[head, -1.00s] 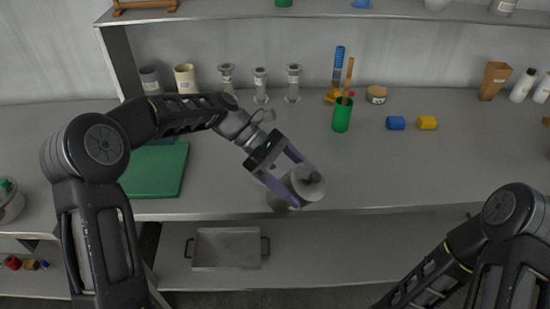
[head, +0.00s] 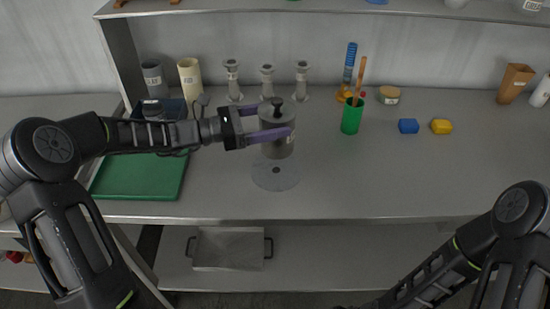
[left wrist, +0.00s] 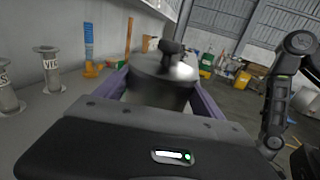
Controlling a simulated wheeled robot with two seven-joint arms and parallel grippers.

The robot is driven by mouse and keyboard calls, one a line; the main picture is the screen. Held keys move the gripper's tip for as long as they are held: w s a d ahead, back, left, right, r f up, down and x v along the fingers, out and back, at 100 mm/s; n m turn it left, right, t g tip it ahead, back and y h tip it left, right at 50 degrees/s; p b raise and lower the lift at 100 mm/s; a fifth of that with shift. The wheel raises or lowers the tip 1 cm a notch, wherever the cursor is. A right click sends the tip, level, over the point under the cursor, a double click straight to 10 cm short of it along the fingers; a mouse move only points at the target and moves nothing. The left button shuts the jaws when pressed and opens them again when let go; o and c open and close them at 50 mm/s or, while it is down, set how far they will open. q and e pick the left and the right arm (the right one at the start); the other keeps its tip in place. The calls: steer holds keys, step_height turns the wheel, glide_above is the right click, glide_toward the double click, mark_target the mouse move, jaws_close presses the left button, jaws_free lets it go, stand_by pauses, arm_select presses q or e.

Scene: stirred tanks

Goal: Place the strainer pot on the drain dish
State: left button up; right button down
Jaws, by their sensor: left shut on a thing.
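The strainer pot (head: 276,141) is a grey cylinder with a lid and a dark knob, upright in the head view. My left gripper (head: 289,134) is shut on its sides; the pot (left wrist: 160,88) also shows between the fingers in the left wrist view. A flat, pale grey disc with a dark centre spot, which looks like the drain dish (head: 276,184), lies on the bench just below the pot in the picture. The pot looks held above the bench; its exact height and whether it is over the dish I cannot tell. My right gripper is out of view.
A green board (head: 140,178) lies at the left. Three grey labelled stands (head: 267,85), a green cup (head: 352,117), a blue block (head: 408,126) and a yellow block (head: 441,126) stand further back. A metal tray (head: 229,249) is on the lower shelf. The bench right of the dish is clear.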

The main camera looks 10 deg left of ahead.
mark_target(272, 146)
arm_select(q)
steer(key=shift+f+p, duration=0.3)
steer(key=shift+f, duration=1.95)
step_height(272, 146, down, 4)
steer(key=shift+r+p, duration=0.1)
steer(key=shift+p, duration=0.3)
steer(key=shift+f, duration=0.2)
steer(key=o, duration=1.5)
steer(key=shift+f, duration=0.1)
steer(key=shift+b+v, duration=1.35)
steer(key=shift+v, duration=4.65)
